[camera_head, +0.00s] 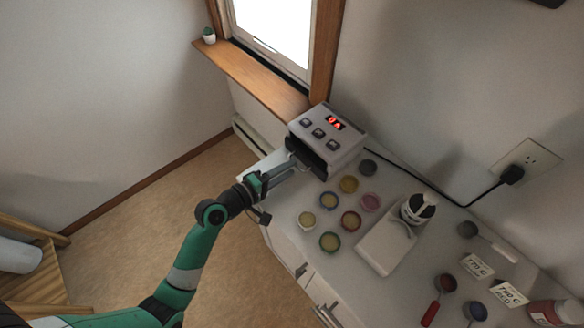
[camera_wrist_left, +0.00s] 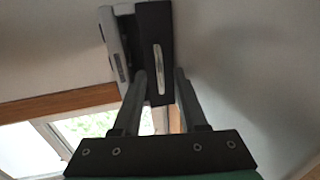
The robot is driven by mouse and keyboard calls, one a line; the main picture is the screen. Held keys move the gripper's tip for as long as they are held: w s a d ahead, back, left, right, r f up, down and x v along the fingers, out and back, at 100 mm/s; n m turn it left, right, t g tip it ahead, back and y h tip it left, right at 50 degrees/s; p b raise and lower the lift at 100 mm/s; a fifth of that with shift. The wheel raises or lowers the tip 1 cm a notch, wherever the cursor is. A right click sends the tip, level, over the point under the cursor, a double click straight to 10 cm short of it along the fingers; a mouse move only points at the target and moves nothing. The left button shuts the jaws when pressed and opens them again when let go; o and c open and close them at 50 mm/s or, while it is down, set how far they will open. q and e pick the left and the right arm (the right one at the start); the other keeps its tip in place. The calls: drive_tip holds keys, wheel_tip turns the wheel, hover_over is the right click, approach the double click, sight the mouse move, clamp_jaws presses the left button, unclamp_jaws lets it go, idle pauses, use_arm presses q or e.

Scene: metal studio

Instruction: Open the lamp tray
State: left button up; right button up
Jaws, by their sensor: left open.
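The lamp unit (camera_head: 330,132) is a pale box with a red display and several buttons, standing at the far end of the counter. Its dark tray (camera_head: 307,152) is at the front, facing my left gripper (camera_head: 292,164). In the left wrist view the dark tray front (camera_wrist_left: 153,28) carries a silver handle (camera_wrist_left: 159,70). The left gripper (camera_wrist_left: 166,78) is open, its fingers on either side of the handle's lower part in that view. I cannot tell whether the fingers touch the handle. The right gripper is not in view.
Several small round pots (camera_head: 330,200) stand on the white counter (camera_head: 290,190) near the lamp unit. A white stand (camera_head: 385,248) holds a dark-topped bottle. A black cable (camera_head: 440,187) runs to the wall outlet.

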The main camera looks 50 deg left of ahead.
use_arm(q)
drive_tip(key=shift+x, duration=0.95)
clamp_jaws()
idle(0.7)
